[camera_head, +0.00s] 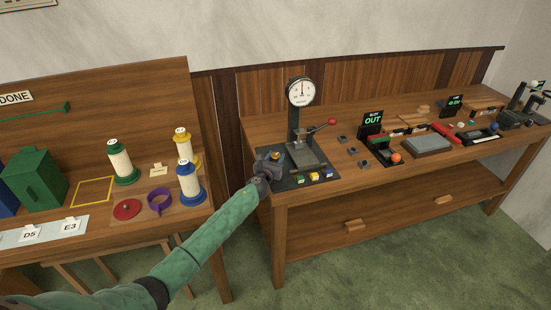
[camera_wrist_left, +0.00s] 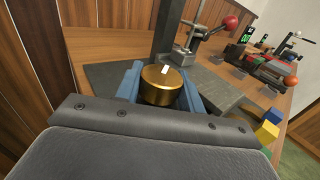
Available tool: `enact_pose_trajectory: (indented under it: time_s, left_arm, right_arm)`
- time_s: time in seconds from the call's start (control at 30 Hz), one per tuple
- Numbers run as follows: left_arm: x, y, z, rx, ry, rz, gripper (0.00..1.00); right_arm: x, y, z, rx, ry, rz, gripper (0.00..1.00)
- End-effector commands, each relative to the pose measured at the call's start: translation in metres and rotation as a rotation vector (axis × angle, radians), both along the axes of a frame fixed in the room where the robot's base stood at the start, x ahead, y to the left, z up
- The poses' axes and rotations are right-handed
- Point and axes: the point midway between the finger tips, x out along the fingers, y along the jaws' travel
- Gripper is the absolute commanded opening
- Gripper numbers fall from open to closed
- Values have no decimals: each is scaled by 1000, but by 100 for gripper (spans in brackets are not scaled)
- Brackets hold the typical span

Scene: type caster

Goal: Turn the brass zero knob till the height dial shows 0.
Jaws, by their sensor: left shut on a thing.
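The height dial (camera_head: 301,92) is a round white gauge with a dark rim, on top of a dark post at the back of the right-hand bench. Its needle points about straight up; the figures are too small to read. The brass zero knob (camera_wrist_left: 161,84) shows in the left wrist view as a gold cylinder with a white mark on its top. My left gripper (camera_head: 272,160) reaches the front left corner of the gauge's dark base. In the left wrist view its blue fingers (camera_wrist_left: 160,88) are shut on the knob from both sides. My right gripper is not in view.
A lever with a red ball (camera_head: 331,121) stands right of the gauge post. Blue, yellow and green blocks (camera_head: 314,176) lie at the front of the dark base. A black sign reading OUT (camera_head: 373,119) stands further right. The left bench holds thread spools (camera_head: 121,163).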

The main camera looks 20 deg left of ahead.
Motion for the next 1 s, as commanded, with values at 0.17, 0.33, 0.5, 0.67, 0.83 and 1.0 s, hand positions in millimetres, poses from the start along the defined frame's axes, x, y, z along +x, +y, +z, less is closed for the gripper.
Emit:
enact_pose_trajectory:
  time_s: [0.17, 0.33, 0.5, 0.67, 0.83, 1.0]
  left_arm:
    - [0, 0, -1, 2, 0, -76, 16]
    - [0, 0, -1, 0, 0, -115, 16]
    - [0, 0, -1, 0, 0, -132, 16]
    - [0, 0, -1, 0, 0, -134, 16]
    - [0, 0, 0, 0, 0, -134, 16]
    - [0, 0, 0, 0, 0, -133, 60]
  right_arm:
    - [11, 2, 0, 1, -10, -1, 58]
    - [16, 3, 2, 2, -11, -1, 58]
    - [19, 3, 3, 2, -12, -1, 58]
    - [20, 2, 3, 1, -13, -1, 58]
    - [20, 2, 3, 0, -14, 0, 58]
    - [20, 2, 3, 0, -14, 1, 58]
